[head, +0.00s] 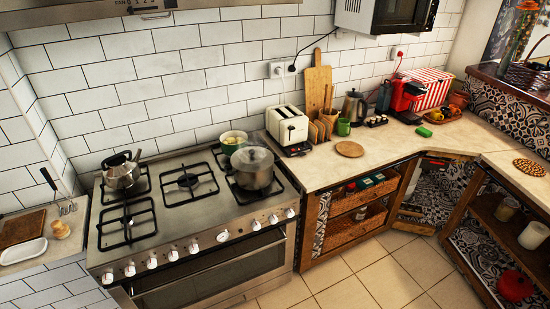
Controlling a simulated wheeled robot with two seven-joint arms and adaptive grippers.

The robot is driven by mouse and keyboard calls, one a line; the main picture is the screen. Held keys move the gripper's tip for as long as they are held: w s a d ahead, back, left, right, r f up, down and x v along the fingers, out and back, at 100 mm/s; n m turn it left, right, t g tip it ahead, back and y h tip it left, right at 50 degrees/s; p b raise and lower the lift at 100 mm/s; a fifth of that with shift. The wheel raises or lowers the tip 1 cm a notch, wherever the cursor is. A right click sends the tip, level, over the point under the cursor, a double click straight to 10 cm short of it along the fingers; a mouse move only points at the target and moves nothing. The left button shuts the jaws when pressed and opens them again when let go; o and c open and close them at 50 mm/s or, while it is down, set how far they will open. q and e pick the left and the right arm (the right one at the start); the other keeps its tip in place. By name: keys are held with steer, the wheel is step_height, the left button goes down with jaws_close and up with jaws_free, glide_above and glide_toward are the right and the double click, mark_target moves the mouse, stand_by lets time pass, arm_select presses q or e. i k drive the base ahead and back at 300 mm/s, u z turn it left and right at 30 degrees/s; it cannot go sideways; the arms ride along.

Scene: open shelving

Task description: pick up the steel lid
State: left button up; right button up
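A steel lid (252,156) sits on top of a steel pot (256,177), which stands on the right burners of the stove. The lid looks closed over the pot. Neither of my grippers shows in the head view, so nothing is seen touching the lid.
The stove (165,238) also bears a steel kettle (122,174) and a bowl (234,142) behind the pot. A toaster (287,126) stands right of the pot on the counter. The front middle of the stove is clear. Open shelves (358,199) lie below the counter.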

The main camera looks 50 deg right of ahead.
mark_target(236, 163)
steer(key=z, duration=1.5)
